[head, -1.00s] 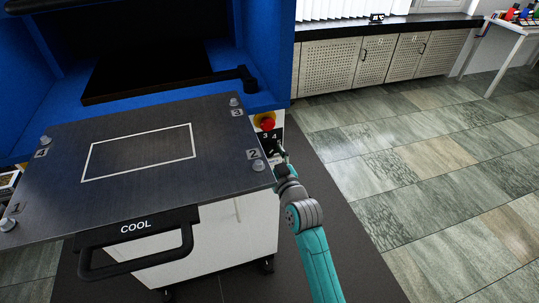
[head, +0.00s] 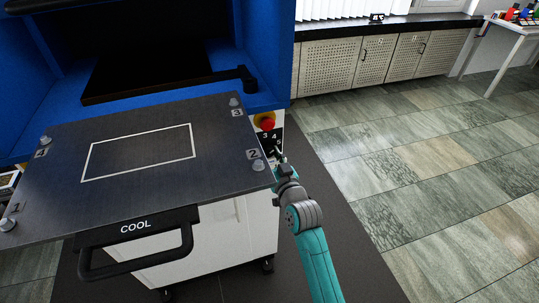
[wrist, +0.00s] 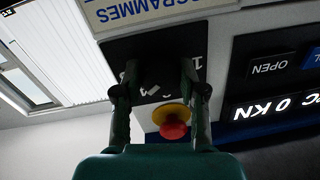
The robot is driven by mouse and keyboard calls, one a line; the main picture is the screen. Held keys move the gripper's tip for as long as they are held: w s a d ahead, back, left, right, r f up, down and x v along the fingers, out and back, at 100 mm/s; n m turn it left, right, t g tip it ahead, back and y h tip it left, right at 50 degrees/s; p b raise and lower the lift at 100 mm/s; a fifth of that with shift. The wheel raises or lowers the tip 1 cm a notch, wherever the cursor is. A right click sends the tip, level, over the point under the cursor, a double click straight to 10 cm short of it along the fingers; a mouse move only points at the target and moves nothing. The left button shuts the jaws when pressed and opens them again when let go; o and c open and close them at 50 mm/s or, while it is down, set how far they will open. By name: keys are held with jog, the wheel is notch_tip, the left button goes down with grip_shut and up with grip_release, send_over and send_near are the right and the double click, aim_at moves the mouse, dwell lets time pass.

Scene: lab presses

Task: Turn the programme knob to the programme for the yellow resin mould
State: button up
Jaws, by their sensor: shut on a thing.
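The programme knob (wrist: 157,76) is a dark round knob on a black dial plate (wrist: 112,48), seen upside down in the wrist view. My gripper (wrist: 159,84) is shut on the knob, one finger on each side. A small pale mark shows near the knob's edge by the plate. Some white dial numerals show around it, but the fingers hide the others. In the head view the dial plate (head: 270,139) shows a few numerals, with my gripper (head: 281,162) in front of it. A sign reading PROGRAMMES (wrist: 150,10) is partly in view; its entries are out of view.
A red emergency button on a yellow base (wrist: 174,124) sits close to the dial. The tiled floor at right is clear.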

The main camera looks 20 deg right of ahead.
jog(key=m, duration=0.6)
jog(key=shift+a+m, duration=0.15)
jog(key=shift+m, duration=0.15)
jog(key=m, duration=0.6)
jog(key=shift+r+m+t+h, duration=0.1)
jog(key=shift+m+t+h, duration=0.2)
jog(key=shift+m+h, duration=0.1)
jog(key=o, duration=1.1)
jog(key=s, duration=0.8)
jog(key=s+f, duration=0.1)
jog(key=s, duration=0.3)
